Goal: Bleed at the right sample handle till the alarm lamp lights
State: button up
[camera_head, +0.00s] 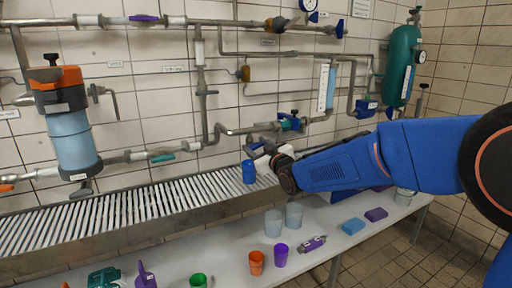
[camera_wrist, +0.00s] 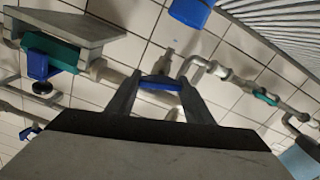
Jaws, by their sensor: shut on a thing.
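My gripper (camera_head: 264,161) is at the wall pipes, just above the drain grating. In the wrist view my gripper (camera_wrist: 160,79) has its two fingers on either side of a blue handle (camera_wrist: 160,86), shut on it. The handle sits on a small pipe fitting in front of the tiles; in the head view my gripper mostly hides it. A blue cup (camera_head: 249,172) stands on the grating beside my gripper, and its edge shows in the wrist view (camera_wrist: 190,10). I cannot pick out a lit alarm lamp in either view.
The slatted grating (camera_head: 130,208) runs below the pipes. A teal valve with a blue knob (camera_head: 290,123) is close to the right of my gripper. A teal tank (camera_head: 403,62) hangs at right. Several cups, including an orange one (camera_head: 256,263), stand on the bench in front.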

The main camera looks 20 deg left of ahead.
jog(key=n, duration=0.5)
jog(key=shift+s+a+f+n, duration=0.1)
jog(key=shift+n, duration=0.2)
jog(key=n, duration=0.5)
jog(key=shift+f, duration=0.1)
jog(key=shift+s+n, duration=0.1)
jog(key=shift+n, duration=0.2)
jog(key=o, duration=1.1)
jog(key=shift+c, duration=0.2)
jog(key=shift+s+d, duration=0.3)
jog(key=shift+d, duration=0.1)
jog(key=v, duration=1.6)
jog(key=shift+s, duration=0.2)
